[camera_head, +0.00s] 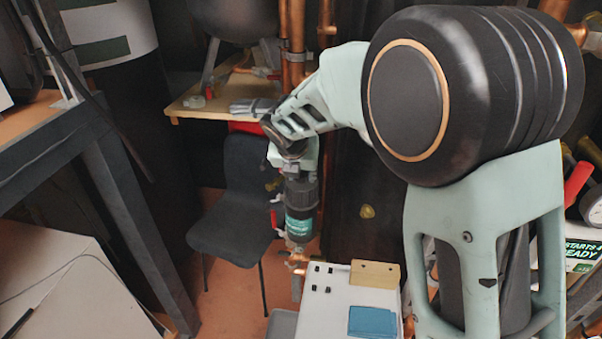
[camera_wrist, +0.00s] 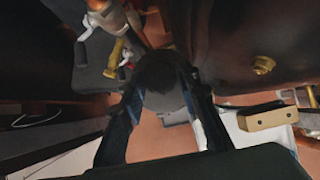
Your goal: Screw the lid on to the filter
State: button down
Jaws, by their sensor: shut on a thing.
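The filter (camera_head: 299,225) is an upright dark cylinder with a teal label, on copper pipework in the middle of the head view. My gripper (camera_wrist: 165,102) has its two dark fingers shut on a dark round piece, the lid (camera_wrist: 162,72), in the wrist view. In the head view my wrist is right above the filter, and the lid appears as the black upper part (camera_head: 300,192), in line with the filter. I cannot tell whether lid and filter touch or how the threads sit. My fingers are hard to make out in the head view.
Copper pipes (camera_head: 297,40) rise behind. A dark chair (camera_head: 235,195) is behind left, and red and yellow valve handles (camera_wrist: 116,52) are close beside the filter.

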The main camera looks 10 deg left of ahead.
jog(key=shift+f, duration=0.3)
dwell(0.6)
jog(key=shift+f, duration=0.2)
jog(key=shift+f, duration=0.1)
dwell(0.5)
jog(key=shift+a+f, duration=0.1)
jog(key=shift+m+h+b, duration=0.3)
jog(key=shift+m+b, duration=0.1)
jog(key=shift+m+h, duration=0.7)
jog(key=shift+m, duration=0.6)
jog(key=shift+a+r, duration=0.1)
jog(key=shift+r, duration=0.1)
jog(key=shift+w+a+m+g+h+p, duration=0.15)
jog(key=shift+m+g+h+p, duration=0.25)
jog(key=shift+m+h+p, duration=0.9)
jog(key=shift+m+y, duration=0.3)
jog(key=shift+m, duration=0.1)
